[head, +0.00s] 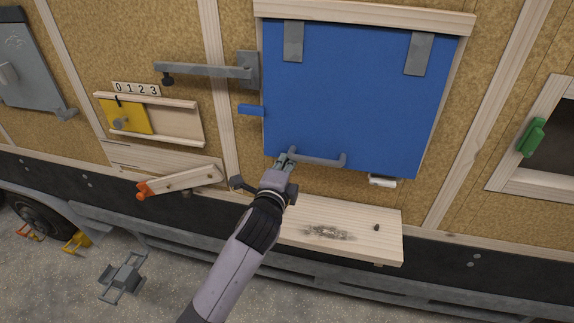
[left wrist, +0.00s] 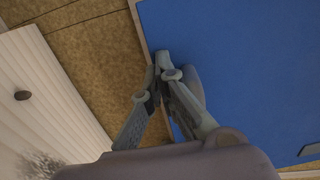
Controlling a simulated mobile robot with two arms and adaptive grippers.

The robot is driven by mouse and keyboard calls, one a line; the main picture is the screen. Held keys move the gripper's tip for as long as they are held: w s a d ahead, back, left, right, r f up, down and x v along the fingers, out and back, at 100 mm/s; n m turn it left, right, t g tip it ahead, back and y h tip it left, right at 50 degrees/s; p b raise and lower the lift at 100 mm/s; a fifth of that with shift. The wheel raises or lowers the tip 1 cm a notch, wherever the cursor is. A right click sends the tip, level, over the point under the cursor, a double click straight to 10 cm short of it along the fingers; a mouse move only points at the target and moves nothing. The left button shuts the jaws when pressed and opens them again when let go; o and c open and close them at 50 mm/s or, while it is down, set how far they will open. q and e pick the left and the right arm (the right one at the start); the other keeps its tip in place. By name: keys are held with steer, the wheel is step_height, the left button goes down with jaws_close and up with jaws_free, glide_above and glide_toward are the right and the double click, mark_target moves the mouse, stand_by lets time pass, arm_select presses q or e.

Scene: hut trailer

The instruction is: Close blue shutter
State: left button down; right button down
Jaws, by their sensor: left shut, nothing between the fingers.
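The blue shutter (head: 355,95) hangs from two grey hinges at its top and covers its opening in the wall. I cannot tell whether a small gap is left behind it. Its grey-blue bar handle (head: 322,160) runs along the lower edge. My left gripper (head: 290,155) is shut, with its fingertips at the left end of the handle; contact is unclear. In the left wrist view the shut fingers (left wrist: 163,62) lie over the edge of the blue shutter (left wrist: 240,70), with nothing seen between them. My right gripper is not in view.
A grey latch arm (head: 205,70) and a small blue tab (head: 251,110) are left of the shutter. A wooden shelf (head: 370,235) juts out below it. A yellow sliding panel (head: 128,117) is at left, and a green handle (head: 531,138) at right.

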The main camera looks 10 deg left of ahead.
arm_select(q)
steer(key=shift+t, duration=0.9)
steer(key=w+b, duration=0.4)
steer(key=shift+w+a+f+b, duration=0.1)
steer(key=shift+f+b, duration=0.05)
steer(key=shift+b, duration=0.25)
